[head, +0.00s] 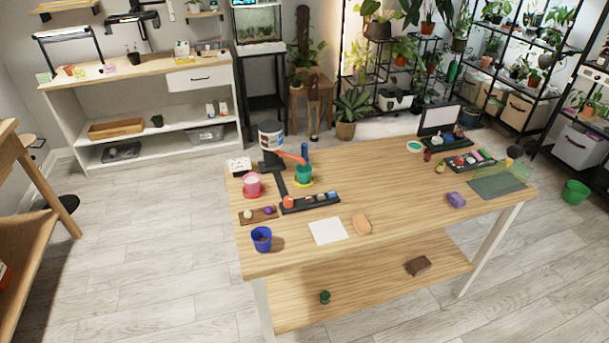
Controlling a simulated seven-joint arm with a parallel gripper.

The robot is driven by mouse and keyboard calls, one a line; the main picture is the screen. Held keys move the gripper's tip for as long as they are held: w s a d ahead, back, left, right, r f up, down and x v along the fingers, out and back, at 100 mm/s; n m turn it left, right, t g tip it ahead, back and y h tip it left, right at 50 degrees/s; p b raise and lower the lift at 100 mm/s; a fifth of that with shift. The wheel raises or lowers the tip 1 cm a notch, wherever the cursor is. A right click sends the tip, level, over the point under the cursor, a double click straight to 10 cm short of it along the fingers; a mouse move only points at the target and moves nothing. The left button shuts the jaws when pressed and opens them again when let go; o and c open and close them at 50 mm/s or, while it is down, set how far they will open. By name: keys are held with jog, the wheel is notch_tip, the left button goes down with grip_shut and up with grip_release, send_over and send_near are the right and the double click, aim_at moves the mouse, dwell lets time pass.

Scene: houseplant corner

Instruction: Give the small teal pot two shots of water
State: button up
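The small teal pot (303,174) stands upright on a yellow saucer (302,184) at the back left of the wooden table. A white container with dark markings (271,135) stands raised just left of it on a dark support. An orange-red part (292,157) reaches from near the container toward the space over the pot. An upright blue item (305,152) rises just behind or at the pot's rim; I cannot tell which. Whether the pot holds water or soil is too small to tell. My gripper does not show in this view.
A pink pot (252,185) is left of the teal pot, with a black tray of small items (310,203) in front. A blue pot (261,239) stands near the left edge. White paper (328,231) and an orange-tan item (362,224) lie mid-table.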

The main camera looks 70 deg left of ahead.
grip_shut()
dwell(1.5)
